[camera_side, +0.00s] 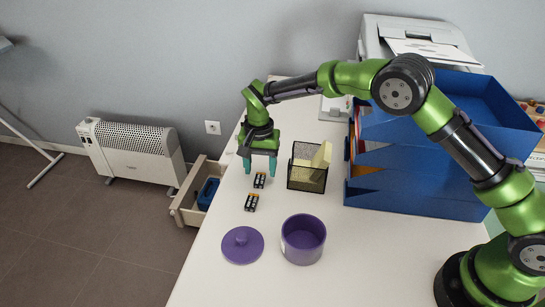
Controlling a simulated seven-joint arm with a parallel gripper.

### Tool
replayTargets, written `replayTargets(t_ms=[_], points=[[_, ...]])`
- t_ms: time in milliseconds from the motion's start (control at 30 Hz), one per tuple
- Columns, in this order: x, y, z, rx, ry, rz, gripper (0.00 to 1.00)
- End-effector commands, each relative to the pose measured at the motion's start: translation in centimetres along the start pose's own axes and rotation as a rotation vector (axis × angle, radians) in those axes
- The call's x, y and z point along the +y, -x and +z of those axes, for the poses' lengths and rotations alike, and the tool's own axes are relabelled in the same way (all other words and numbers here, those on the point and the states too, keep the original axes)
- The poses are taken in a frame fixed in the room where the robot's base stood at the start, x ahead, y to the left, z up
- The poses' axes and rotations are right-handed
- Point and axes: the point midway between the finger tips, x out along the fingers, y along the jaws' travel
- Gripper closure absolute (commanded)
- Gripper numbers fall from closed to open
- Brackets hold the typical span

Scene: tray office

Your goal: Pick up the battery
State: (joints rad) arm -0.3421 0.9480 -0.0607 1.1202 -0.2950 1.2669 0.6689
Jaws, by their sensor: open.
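Two small black batteries with yellowish ends lie on the white table. The farther battery (260,180) is just below my gripper, and the nearer battery (251,202) lies a little closer to the camera. My gripper (260,165) points down with its two teal fingers apart and nothing visible between them. The fingertips appear just above and beyond the farther battery. I cannot tell the exact height gap.
A black mesh holder (307,178) with yellow notes stands right of the batteries. A purple pot (303,239) and its purple lid (242,245) are nearer the camera. Blue stacked trays (413,196) stand at the right. The table's left edge is close to the batteries.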

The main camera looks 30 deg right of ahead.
Motion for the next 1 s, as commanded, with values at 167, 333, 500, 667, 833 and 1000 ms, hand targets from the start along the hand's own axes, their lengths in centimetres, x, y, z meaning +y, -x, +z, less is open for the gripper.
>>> replayTargets(t_ms=[167,333,500,667,833,1000], points=[[0.0,-1.8,-0.1,0.002,0.001,-0.001,0.43],[-0.1,-1.8,-0.1,0.002,0.0,-0.002,0.43],[-0.1,-1.8,-0.1,0.002,0.001,-0.002,0.59],[-0.1,-1.8,-0.1,0.002,0.001,-0.002,0.84],[-0.1,-1.8,-0.1,0.002,0.001,-0.002,1.0],[-0.1,-1.7,-0.1,0.003,0.001,-0.003,1.0]])
